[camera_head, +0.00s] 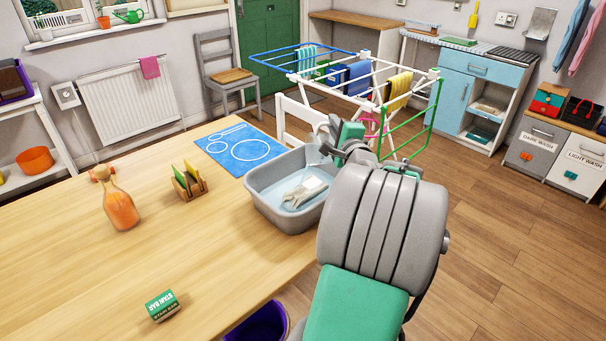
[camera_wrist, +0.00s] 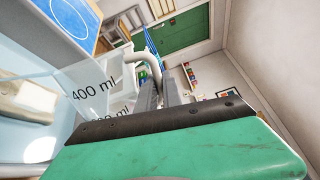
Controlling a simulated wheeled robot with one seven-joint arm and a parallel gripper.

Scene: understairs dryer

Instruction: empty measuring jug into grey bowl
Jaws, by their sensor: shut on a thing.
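The grey bowl (camera_head: 263,205) is a basin near the table's right edge, with pale water and a whitish cloth-like item (camera_head: 306,191) inside. The clear measuring jug (camera_wrist: 95,85) has "400 ml" marked on its wall; in the head view it shows faintly over the bowl's far right rim (camera_head: 316,155). My gripper (camera_wrist: 158,92) is shut on the jug's pale handle (camera_wrist: 150,62). The jug looks tilted in the wrist view, but that camera is itself turned. My arm hides part of the bowl's right side, and I cannot tell what is in the jug.
A blue mat (camera_head: 238,146) lies behind the bowl. A sponge rack (camera_head: 188,183), an orange bottle (camera_head: 121,206) and a green stain-bar box (camera_head: 161,306) stand on the table (camera_head: 90,270). A drying rack (camera_head: 345,75) stands beyond my gripper.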

